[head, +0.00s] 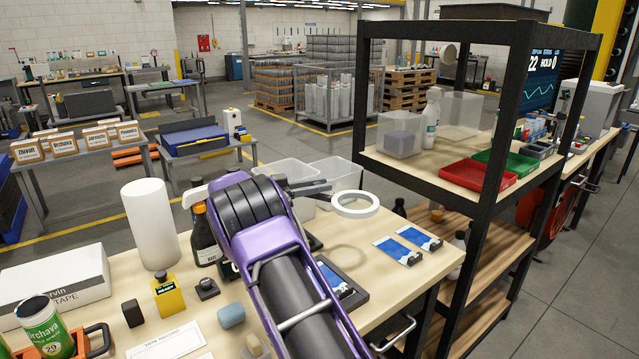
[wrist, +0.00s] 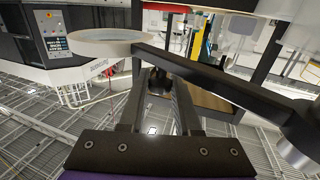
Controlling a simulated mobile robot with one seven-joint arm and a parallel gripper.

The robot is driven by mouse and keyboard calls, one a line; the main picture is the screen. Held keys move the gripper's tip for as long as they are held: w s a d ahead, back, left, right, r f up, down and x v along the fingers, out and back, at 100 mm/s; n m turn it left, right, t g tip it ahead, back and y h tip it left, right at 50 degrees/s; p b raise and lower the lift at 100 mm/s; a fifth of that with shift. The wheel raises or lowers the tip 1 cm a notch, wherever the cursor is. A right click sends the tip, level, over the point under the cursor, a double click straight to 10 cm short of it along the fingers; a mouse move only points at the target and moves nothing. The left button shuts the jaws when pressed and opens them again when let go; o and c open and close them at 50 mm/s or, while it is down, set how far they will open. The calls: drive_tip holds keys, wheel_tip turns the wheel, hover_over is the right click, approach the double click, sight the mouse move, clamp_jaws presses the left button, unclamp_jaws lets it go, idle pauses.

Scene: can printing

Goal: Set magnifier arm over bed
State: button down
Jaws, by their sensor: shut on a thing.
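The magnifier's white ring (head: 355,204) hangs level above the workbench, right of my purple wrist. The same ring (wrist: 92,35) is at upper left in the wrist view. Its dark arm (wrist: 215,76) runs from the ring to a joint at lower right. My gripper (wrist: 158,78) is shut on this arm, with the bar across its fingers. In the head view my wrist hides much of the grip. A dark flat bed (head: 352,296) with a blue-and-white card on it lies on the bench, partly behind my arm. The ring is above and beyond the bed's visible part.
Two blue-and-white cards (head: 398,250) lie on the bench's right. A white roll (head: 150,224), dark bottle (head: 204,240), yellow bottle (head: 168,298) and green can (head: 45,328) stand left. A black-framed shelf (head: 510,120) rises close on the right. Clear bins (head: 335,171) stand behind.

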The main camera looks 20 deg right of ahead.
drive_tip(key=shift+s+a+m+g, duration=0.45)
drive_tip(key=shift+m+g, duration=0.1)
drive_tip(key=shift+g, duration=0.3)
drive_tip(key=shift+s+a+m+g, duration=0.35)
drive_tip(key=shift+m+g, duration=0.2)
drive_tip(key=shift+g, duration=0.3)
drive_tip(key=c, duration=0.6)
unclamp_jaws()
drive_tip(key=shift+w, duration=0.1)
wheel_tip(320, 180, up, 10)
drive_tip(key=shift+c, duration=0.4)
